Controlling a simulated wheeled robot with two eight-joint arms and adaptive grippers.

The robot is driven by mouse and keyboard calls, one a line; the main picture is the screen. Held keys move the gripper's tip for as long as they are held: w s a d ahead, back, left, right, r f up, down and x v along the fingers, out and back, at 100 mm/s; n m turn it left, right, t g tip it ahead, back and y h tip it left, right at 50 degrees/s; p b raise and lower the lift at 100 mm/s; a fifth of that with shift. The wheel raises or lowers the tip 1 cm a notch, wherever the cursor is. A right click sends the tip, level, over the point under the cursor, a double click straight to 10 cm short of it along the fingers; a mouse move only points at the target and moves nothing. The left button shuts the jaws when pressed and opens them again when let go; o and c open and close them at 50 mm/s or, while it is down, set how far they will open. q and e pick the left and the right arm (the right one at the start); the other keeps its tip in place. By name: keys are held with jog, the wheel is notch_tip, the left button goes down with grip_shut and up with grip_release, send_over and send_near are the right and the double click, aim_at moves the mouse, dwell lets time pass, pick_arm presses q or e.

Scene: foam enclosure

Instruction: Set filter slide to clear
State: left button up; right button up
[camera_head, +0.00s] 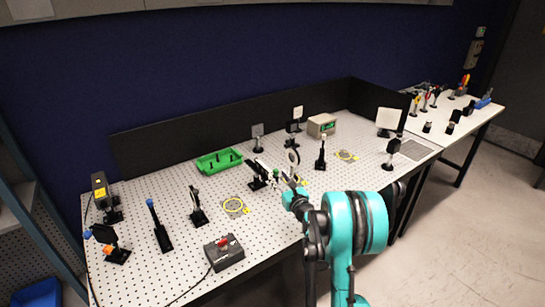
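What looks like the filter slide (259,172) stands on the perforated optics table (205,272), near its middle. It is a dark mount with a pale bar running down to the right, and a small green part (277,174) shows at its right side. Its setting is too small to read. My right gripper (291,187) is just right of and in front of it, at the end of the teal arm from the lower right. I cannot tell whether it touches the slide or whether its fingers are open. My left gripper is not in view.
A round ring mount (292,157) and a post mount (321,153) stand close behind my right gripper. A green tray (219,161) lies behind the slide. A grey control box (224,252) with a red button is at the front. Black panels (200,142) border the back.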

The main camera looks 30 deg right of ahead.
aim_at(266, 169)
jog(key=shift+w+d, duration=0.15)
jog(key=shift+d, duration=0.05)
jog(key=w+b, duration=0.1)
jog(key=w, duration=0.6)
jog(key=shift+w+d, duration=0.15)
jog(key=shift+d, duration=0.25)
grip_shut()
